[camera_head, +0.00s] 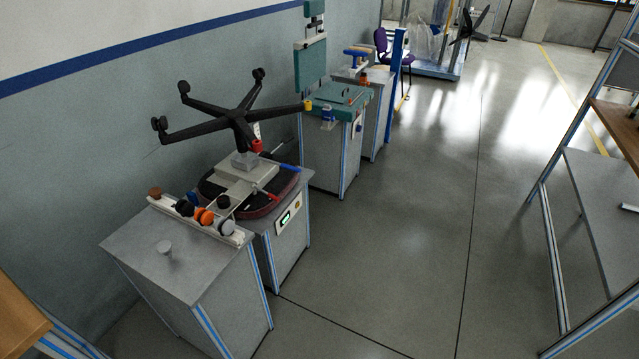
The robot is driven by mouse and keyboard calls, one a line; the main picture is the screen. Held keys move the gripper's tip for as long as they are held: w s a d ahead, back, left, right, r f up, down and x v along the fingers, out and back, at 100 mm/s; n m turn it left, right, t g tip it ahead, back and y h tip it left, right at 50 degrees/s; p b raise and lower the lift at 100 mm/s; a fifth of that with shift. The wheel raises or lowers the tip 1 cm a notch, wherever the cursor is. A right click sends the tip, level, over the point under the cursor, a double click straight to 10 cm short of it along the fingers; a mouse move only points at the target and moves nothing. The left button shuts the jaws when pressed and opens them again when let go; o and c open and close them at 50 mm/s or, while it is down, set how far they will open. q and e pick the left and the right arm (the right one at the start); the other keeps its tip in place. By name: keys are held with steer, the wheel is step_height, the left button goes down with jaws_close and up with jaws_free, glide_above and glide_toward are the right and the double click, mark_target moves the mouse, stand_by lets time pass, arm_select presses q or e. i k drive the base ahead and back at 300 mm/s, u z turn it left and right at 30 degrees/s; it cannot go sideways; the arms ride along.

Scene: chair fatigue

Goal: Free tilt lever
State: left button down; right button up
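An upside-down office chair stands on a grey cabinet, its black star base (237,117) raised above a dark seat (262,203). A grey mechanism box (240,178) lies on the seat's underside. A lever with a red end (270,196) and a lever with a blue end (290,168) stick out toward the right of the mechanism. I cannot tell from this view which one is the tilt lever, or whether either is caught on something. Neither of my grippers shows in this view.
A white rail (205,222) with several coloured knobs lies on the front cabinet (185,262). A teal-topped cabinet (335,100) stands behind the chair. A grey table (600,200) and frame stand at right. The floor (410,230) between is clear.

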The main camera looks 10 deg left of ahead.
mark_target(265, 193)
steer(key=z, duration=0.4)
steer(key=i, duration=0.7)
steer(key=u, duration=0.45)
steer(key=i, duration=0.75)
steer(key=u, duration=0.75)
